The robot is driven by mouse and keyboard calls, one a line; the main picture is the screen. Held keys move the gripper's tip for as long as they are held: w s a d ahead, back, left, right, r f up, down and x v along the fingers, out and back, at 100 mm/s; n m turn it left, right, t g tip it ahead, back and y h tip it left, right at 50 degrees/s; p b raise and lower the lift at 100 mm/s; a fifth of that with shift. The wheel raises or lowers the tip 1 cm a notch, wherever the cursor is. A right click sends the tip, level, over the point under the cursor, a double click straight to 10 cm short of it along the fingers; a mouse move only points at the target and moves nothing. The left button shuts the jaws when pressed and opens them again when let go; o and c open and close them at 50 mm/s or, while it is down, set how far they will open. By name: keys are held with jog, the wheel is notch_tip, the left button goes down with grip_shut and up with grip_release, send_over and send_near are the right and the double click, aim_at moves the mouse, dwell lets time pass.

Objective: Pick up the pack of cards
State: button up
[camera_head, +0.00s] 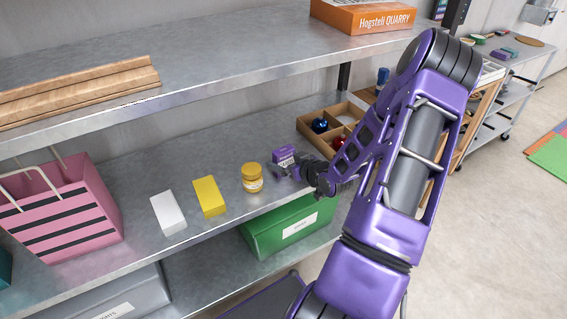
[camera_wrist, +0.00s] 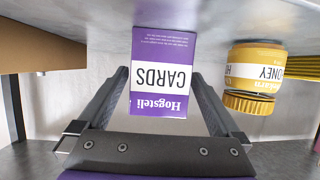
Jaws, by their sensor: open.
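The pack of cards (camera_wrist: 162,72) is a purple and white box marked CARDS. In the wrist view it appears upside down, in the gap between the two open fingers of my gripper (camera_wrist: 161,100). It reaches past the fingertips toward the top of the picture. I cannot tell whether either finger touches it. In the head view the pack (camera_head: 284,153) stands on the middle shelf, with my gripper (camera_head: 289,171) right beside it and partly in front of it.
A honey jar (camera_head: 252,178) stands close to the pack, and it also shows in the wrist view (camera_wrist: 254,76). A wooden divided box (camera_head: 312,141) is behind to the right. A yellow block (camera_head: 209,197), a white block (camera_head: 168,213) and a pink bag (camera_head: 65,213) are left. The upper shelf (camera_head: 210,75) overhangs.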

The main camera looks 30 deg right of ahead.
jog(key=shift+w+f, duration=0.1)
jog(key=shift+w, duration=0.2)
jog(key=c, duration=1.3)
